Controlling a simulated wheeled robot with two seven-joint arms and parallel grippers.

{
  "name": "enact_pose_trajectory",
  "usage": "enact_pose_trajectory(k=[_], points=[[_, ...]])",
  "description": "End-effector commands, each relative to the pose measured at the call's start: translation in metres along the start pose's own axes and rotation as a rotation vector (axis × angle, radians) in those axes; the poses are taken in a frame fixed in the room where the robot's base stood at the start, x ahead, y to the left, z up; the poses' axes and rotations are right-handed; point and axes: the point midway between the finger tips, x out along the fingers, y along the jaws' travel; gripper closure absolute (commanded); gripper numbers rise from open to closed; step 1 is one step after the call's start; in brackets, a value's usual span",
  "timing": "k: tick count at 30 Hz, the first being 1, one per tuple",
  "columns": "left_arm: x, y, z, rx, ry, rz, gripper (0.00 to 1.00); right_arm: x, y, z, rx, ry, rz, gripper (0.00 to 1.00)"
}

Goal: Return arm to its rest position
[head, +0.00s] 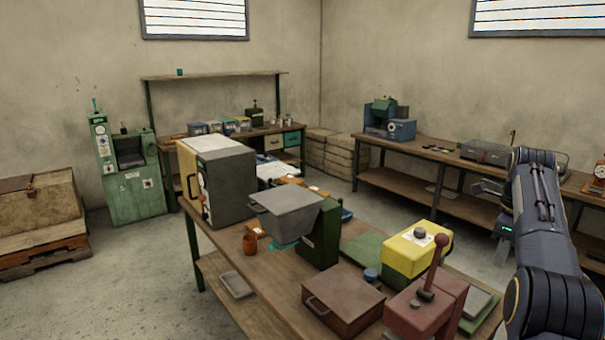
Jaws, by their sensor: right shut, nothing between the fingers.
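My right arm (540,225) comes in from the right edge, dark grey and bent, raised right of the workbench. My right gripper (482,187) shows small beside the forearm, in front of the back right bench. It is shut and empty, and touches nothing that I can see. Part of its body is hidden behind the arm. My left gripper is not in view.
The near workbench (265,285) holds a grey cabinet (232,180), a grey hopper machine (290,210), a yellow box (417,250), a brown metal case (343,300) and a red lever press (425,310). A long bench (420,190) stands behind my right gripper.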

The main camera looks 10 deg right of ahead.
Motion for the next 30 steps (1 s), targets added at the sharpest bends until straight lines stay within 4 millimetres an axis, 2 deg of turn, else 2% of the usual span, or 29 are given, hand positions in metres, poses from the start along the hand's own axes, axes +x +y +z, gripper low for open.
enact_pose_trajectory(k=[6, 11, 14, 17, 20, 23, 26, 30], points=[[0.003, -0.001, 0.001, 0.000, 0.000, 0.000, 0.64, -0.003, 0.013, -0.005, -0.127, -0.055, 0.001, 1.00], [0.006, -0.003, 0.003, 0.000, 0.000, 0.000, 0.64, -0.005, 0.031, -0.009, -0.278, -0.116, -0.006, 1.00], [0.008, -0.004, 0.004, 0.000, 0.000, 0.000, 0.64, -0.005, 0.048, -0.011, -0.402, -0.162, -0.020, 1.00], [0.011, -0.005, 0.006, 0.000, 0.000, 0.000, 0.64, -0.004, 0.073, -0.013, -0.567, -0.219, -0.046, 1.00], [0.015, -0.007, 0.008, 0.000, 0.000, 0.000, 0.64, 0.001, 0.112, -0.014, -0.793, -0.285, -0.094, 1.00], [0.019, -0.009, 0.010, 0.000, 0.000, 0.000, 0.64, 0.011, 0.161, -0.014, -1.057, -0.342, -0.166, 1.00], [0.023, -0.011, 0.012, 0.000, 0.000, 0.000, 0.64, 0.028, 0.214, -0.015, -1.324, -0.379, -0.254, 1.00], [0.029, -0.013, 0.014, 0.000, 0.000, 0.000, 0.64, 0.062, 0.291, -0.022, -1.702, -0.389, -0.397, 1.00]])
